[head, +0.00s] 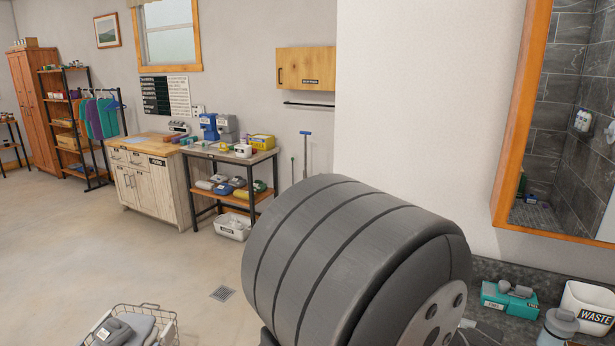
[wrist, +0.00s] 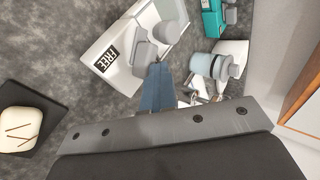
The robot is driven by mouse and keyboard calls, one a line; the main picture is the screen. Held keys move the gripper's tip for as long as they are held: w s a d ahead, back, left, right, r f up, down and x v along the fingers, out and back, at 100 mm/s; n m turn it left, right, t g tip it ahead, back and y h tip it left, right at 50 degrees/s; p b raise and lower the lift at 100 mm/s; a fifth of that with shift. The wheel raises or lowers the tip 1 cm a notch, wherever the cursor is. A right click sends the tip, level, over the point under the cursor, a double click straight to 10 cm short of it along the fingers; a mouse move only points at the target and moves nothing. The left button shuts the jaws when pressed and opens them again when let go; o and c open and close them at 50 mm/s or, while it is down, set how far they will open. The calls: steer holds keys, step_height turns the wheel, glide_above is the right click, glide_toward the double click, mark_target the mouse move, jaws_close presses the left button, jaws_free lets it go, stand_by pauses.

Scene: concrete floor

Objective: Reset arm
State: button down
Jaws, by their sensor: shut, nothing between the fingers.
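My gripper (wrist: 157,88) shows in the wrist view as blue-grey fingers closed together, with nothing between them. It is above a grey speckled counter (wrist: 60,50), beside the white container labelled FREE (wrist: 118,72). Its height above the counter is hard to tell. Grey items (wrist: 155,42) lie in that container. In the head view my large dark grey arm link fills the lower middle and the gripper is hidden.
Near the gripper are a bottle with a grey cap (wrist: 212,66) and a teal box (wrist: 212,18). A black mat with a pale dish (wrist: 20,128) lies left. A WASTE bin (head: 590,302) stands at the counter's right. A wire basket (head: 160,318) is on the floor; mid-floor is open.

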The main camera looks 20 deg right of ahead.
steer(key=shift+s+a+f+n+y, duration=0.3)
steer(key=shift+s+a+f+n, duration=0.1)
steer(key=shift+a+f, duration=0.25)
steer(key=a+n+t, duration=0.1)
steer(key=a, duration=0.1)
steer(key=s+a+n+t+y, duration=0.1)
steer(key=a, duration=0.1)
steer(key=shift+v, duration=1.85)
steer(key=shift+s+f, duration=0.1)
steer(key=shift+s, duration=0.05)
steer(key=shift+d+f, duration=0.1)
